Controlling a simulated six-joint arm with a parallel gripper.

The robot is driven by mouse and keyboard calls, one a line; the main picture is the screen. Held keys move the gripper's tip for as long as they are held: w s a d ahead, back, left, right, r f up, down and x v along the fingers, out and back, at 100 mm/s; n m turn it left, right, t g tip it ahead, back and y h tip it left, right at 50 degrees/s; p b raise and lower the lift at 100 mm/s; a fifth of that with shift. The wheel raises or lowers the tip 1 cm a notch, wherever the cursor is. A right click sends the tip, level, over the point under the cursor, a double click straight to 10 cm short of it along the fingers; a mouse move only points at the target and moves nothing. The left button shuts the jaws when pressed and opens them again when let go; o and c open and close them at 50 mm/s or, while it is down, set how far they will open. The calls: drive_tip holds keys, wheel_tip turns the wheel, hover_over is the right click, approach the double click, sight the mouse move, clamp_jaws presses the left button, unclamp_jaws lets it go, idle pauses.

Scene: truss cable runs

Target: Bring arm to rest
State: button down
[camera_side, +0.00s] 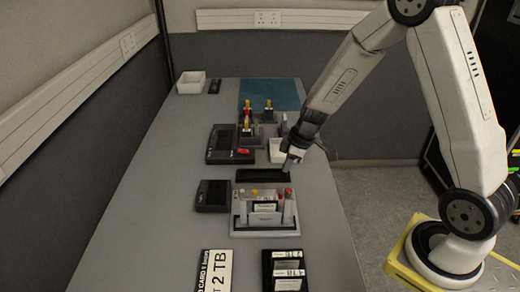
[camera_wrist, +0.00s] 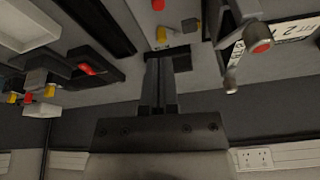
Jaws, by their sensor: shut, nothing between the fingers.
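My gripper (camera_side: 290,164) is shut and empty. In the side view it hangs above the right part of the table (camera_side: 150,200), just over the right end of a long black tray (camera_side: 262,175). In the wrist view its two dark fingers (camera_wrist: 160,62) lie together, with nothing visible between them. My arm reaches in from the right and bends down to the gripper.
A grey rack (camera_side: 264,222) with cards and coloured knobs stands in front of the gripper. Behind are a white bin (camera_side: 276,150), a black device with a red part (camera_side: 228,143) and yellow-topped connectors (camera_side: 247,127).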

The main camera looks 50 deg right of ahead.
drive_tip(key=s+a+r+m+h, duration=0.1)
drive_tip(key=s+a+r+m, duration=0.1)
drive_tip(key=s, duration=0.4)
drive_tip(key=s+a+r+m+h, duration=0.1)
drive_tip(key=s+a+r+m, duration=0.2)
drive_tip(key=s, duration=0.4)
drive_tip(key=shift+a+r+m, duration=0.3)
drive_tip(key=shift+r+m, duration=0.6)
drive_tip(key=shift+m, duration=0.2)
drive_tip(key=c, duration=0.9)
unclamp_jaws()
drive_tip(key=shift+s, duration=0.1)
drive_tip(key=o, duration=0.4)
drive_tip(key=shift+c, duration=0.2)
drive_tip(key=shift+w+d, duration=0.1)
drive_tip(key=shift+w, duration=0.25)
drive_tip(key=shift+w+d+f+n+g, duration=0.45)
drive_tip(key=shift+w+d+f+n, duration=0.3)
drive_tip(key=shift+w+f, duration=1.15)
drive_tip(key=shift+w+d+f+n+g, duration=0.65)
drive_tip(key=shift+w+f, duration=0.6)
drive_tip(key=shift+w, duration=1.35)
drive_tip(key=shift+w+d+f+n+g, duration=0.3)
drive_tip(key=shift+w+d+f+n, duration=0.55)
drive_tip(key=shift+w+f, duration=1.05)
drive_tip(key=shift+w+r, duration=0.25)
drive_tip(key=shift+w, duration=0.1)
